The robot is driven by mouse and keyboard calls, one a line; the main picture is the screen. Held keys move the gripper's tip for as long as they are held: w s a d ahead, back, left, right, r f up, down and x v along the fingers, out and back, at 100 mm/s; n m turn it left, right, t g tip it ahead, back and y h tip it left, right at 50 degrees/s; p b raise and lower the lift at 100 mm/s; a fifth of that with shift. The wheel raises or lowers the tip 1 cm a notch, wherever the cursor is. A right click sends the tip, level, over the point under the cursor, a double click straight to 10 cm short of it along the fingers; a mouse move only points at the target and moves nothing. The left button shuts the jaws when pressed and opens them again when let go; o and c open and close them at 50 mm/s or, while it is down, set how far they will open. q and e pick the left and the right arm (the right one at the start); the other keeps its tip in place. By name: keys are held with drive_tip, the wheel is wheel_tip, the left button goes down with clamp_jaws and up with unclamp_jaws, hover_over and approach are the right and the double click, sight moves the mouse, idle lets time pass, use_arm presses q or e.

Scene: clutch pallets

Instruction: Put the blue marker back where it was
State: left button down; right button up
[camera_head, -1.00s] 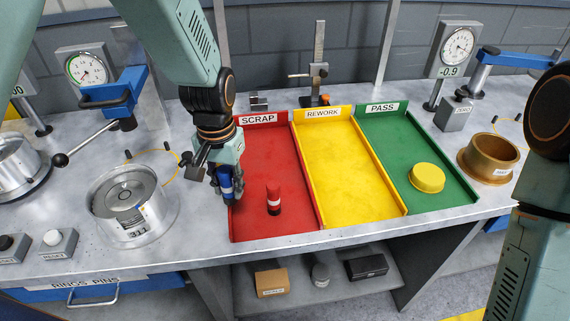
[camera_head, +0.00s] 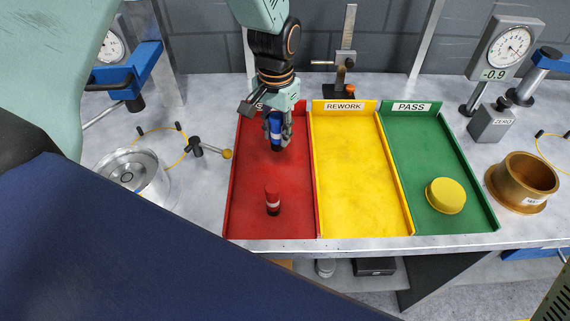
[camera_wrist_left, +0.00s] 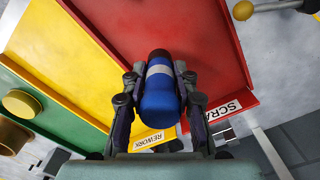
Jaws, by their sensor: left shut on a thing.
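My left gripper (camera_head: 277,138) is shut on the blue marker (camera_head: 276,129), a blue cylinder with a pale band and a dark end. It holds the marker over the far half of the red SCRAP tray (camera_head: 232,205). In the left wrist view, the gripper's two fingers (camera_wrist_left: 154,92) grip the sides of the blue marker (camera_wrist_left: 158,103), with the red tray (camera_wrist_left: 215,65) behind it. Whether the marker touches the tray floor is hard to tell. A red marker with a pale band (camera_head: 272,201) stands upright in the same tray, nearer the front. My right gripper is out of view.
The yellow REWORK tray (camera_head: 357,180) is empty. The green PASS tray (camera_head: 425,150) holds a yellow round piece (camera_head: 445,195). A brass ring (camera_head: 522,180) stands to its right. A metal fixture (camera_head: 130,175) and a ball-ended lever (camera_head: 210,150) are left of the red tray.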

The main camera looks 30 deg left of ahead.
sight(275, 149)
use_arm(q)
drive_tip(key=f, duration=0.2)
drive_tip(key=s+f, duration=0.1)
drive_tip(key=f, duration=0.1)
drive_tip(key=shift+a+f, duration=0.1)
drive_tip(key=shift+f, duration=0.05)
drive_tip(key=shift+a+f, duration=0.15)
drive_tip(key=shift+f, duration=0.15)
wheel_tip(275, 149, down, 3)
drive_tip(key=shift+w+f, duration=0.15)
drive_tip(key=shift+f, duration=0.05)
drive_tip(key=shift+d+f+p, duration=0.2)
drive_tip(key=shift+f+p, duration=0.1)
drive_tip(key=shift+f, duration=0.15)
drive_tip(key=shift+a, duration=0.1)
drive_tip(key=shift+a, duration=0.1)
drive_tip(key=shift+f, duration=0.2)
drive_tip(key=c, duration=1)
unclamp_jaws()
drive_tip(key=shift+d, duration=0.2)
drive_tip(key=shift+c, duration=0.2)
